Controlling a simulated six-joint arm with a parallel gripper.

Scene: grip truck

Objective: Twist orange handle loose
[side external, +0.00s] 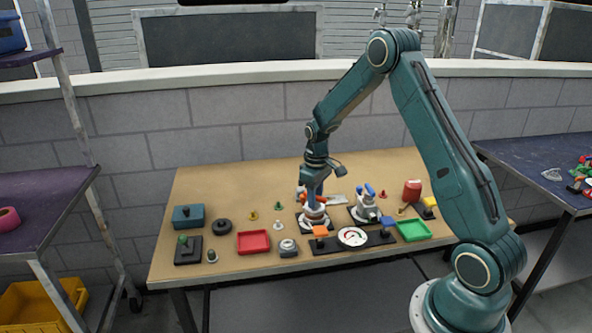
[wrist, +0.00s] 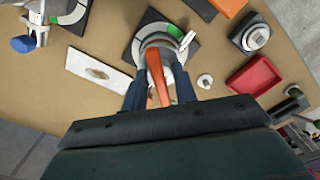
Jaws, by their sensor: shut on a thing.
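The orange handle (wrist: 159,82) sits on a grey valve-like fixture on a black square plate (wrist: 138,50) with a green and white dial ring. In the wrist view my gripper (wrist: 160,92) has one dark blue finger on each side of the handle and is shut on it. The handle points from the fixture back towards my wrist. A pale pointer (wrist: 187,40) stands out at the fixture's right side. In the side view my gripper (side external: 314,206) reaches down onto the fixture (side external: 313,223) and hides much of the handle.
A similar fixture with blue handles (side external: 367,205) stands close on the right. A white flat plate (wrist: 98,71) lies beside the orange-handled fixture. A gauge panel (side external: 351,237), red tray (side external: 253,242) and green tray (side external: 413,231) are near the front. The table's back left is clear.

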